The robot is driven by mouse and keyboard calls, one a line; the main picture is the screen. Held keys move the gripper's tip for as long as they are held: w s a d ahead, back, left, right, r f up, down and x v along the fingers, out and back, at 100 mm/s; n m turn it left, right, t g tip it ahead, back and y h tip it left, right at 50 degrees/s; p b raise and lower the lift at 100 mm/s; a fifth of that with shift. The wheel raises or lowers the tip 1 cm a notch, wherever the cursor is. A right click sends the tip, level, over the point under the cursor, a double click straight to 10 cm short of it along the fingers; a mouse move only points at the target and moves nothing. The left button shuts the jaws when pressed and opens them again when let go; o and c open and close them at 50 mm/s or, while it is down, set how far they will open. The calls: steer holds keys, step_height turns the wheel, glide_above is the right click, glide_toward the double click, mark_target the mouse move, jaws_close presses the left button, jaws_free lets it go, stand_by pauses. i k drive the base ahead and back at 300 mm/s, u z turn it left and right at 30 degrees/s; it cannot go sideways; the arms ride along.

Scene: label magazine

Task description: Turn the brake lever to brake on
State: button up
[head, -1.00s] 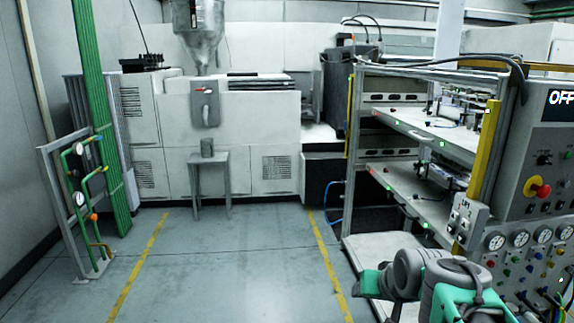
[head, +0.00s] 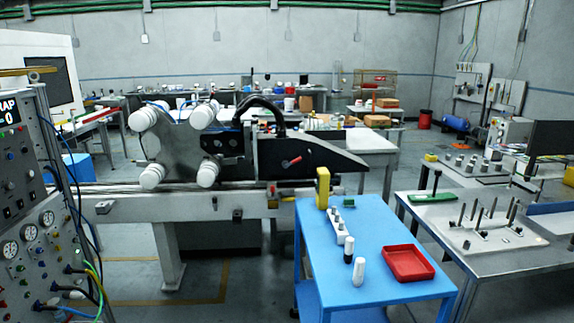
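A small lever with a red handle (head: 292,161) sits on the side of a dark wedge-shaped plate (head: 325,158) on the label machine. Its handle tilts up to the right. I cannot read any brake marking near it, so I cannot tell its setting or be sure that it is the brake lever. Several white rolls (head: 152,177) are mounted to the left of the plate. My gripper is not in view.
A blue cart (head: 395,225) with a red tray (head: 408,263), a yellow upright piece (head: 323,187) and white bottles stands in front, right of the machine. A grey table (head: 500,250) with upright pegs is at right. A control panel (head: 30,210) with cables stands at left.

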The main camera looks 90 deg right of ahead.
mark_target(293, 162)
steer(key=z, duration=0.8)
steer(key=i, duration=0.5)
steer(key=z, duration=1.55)
steer(key=i, duration=1.65)
steer(key=z, duration=1.2)
steer(key=i, duration=0.7)
steer(key=u, duration=0.25)
steer(key=k, duration=1.2)
steer(key=u, duration=1.3)
steer(key=i, duration=0.9)
steer(key=z, duration=0.65)
steer(key=i, duration=0.75)
steer(key=z, duration=0.8)
